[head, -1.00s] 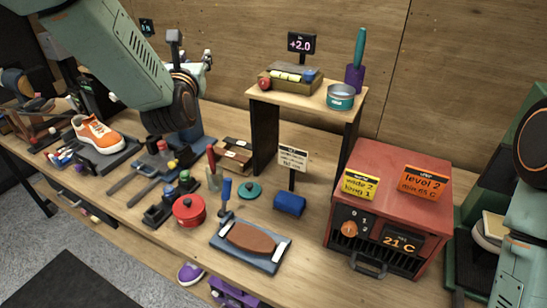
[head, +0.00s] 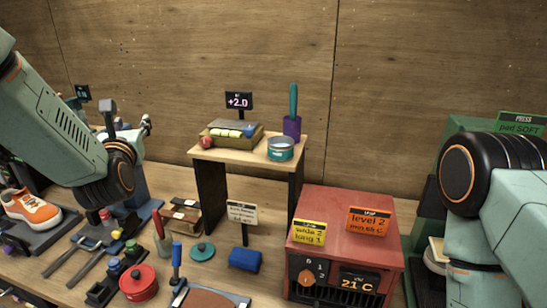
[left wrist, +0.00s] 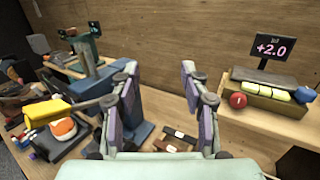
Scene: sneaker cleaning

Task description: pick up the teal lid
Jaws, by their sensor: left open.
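The teal lid (head: 202,251) is a small round disc with a knob on top. It lies flat on the workbench in the head view, left of a blue block. I do not see it in the left wrist view. My left gripper (head: 127,114) is up at the left, well apart from the lid, partly hidden behind its own arm. In the left wrist view its fingers (left wrist: 158,72) are spread with nothing between them. My right arm comes in at the right edge; its gripper is out of view.
A red pot (head: 138,284), a blue block (head: 245,260) and a small sign (head: 242,213) stand around the lid. A raised shelf (head: 238,153) behind bears a teal tin (head: 280,150). A red heater box (head: 350,228) stands to the right.

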